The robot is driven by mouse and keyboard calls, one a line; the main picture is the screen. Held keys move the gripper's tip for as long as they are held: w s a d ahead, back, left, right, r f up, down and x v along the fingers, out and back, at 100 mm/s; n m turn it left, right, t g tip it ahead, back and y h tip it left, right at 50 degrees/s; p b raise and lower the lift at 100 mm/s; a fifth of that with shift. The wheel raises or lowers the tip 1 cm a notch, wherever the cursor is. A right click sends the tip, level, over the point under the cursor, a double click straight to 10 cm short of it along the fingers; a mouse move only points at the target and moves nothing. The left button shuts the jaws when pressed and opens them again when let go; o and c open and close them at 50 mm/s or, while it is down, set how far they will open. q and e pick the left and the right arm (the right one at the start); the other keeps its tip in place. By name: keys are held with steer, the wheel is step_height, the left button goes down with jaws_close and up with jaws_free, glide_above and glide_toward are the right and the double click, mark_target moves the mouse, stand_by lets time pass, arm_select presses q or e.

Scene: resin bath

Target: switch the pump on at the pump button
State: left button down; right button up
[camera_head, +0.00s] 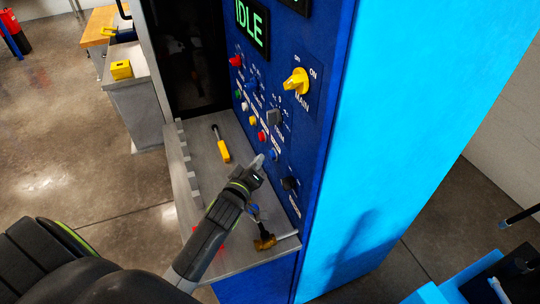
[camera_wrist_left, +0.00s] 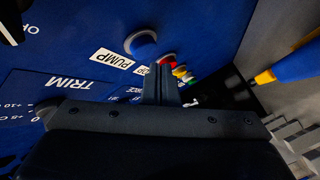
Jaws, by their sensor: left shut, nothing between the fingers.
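The blue control panel (camera_head: 312,120) carries a slanting row of small round buttons. The blue pump button (camera_head: 274,155) is at the lower end of the row, and it shows large beside the PUMP label (camera_wrist_left: 111,58) in the left wrist view (camera_wrist_left: 143,44). My left gripper (camera_head: 257,161) is shut and empty, close to the panel just left of the blue button. In the left wrist view its fingertips (camera_wrist_left: 166,68) overlap the red button (camera_wrist_left: 167,58), beside and below the blue one. I cannot tell whether they touch the panel. My right gripper is not in view.
A display (camera_head: 251,24) reads IDLE. A yellow MAIN knob (camera_head: 296,82) and dark knobs sit near the buttons. A grey ledge (camera_head: 205,150) below holds a yellow-handled tool (camera_head: 222,148) and a brush-like tool (camera_head: 264,241). A side bench (camera_head: 135,105) stands at left.

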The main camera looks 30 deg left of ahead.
arm_select(q)
steer(key=shift+w+d, duration=0.3)
steer(key=shift+w, duration=0.05)
steer(key=shift+w+d, duration=0.35)
steer(key=shift+w, duration=0.05)
stand_by(1.0)
steer(key=shift+s+a, duration=0.6)
steer(key=shift+s, duration=0.15)
steer(key=shift+a, duration=0.1)
steer(key=shift+s+a+b, duration=0.2)
steer(key=shift+s+a, duration=0.6)
steer(key=shift+s, duration=0.15)
steer(key=shift+s+a+b, duration=0.2)
steer(key=shift+s+a, duration=0.55)
steer(key=shift+s, duration=0.2)
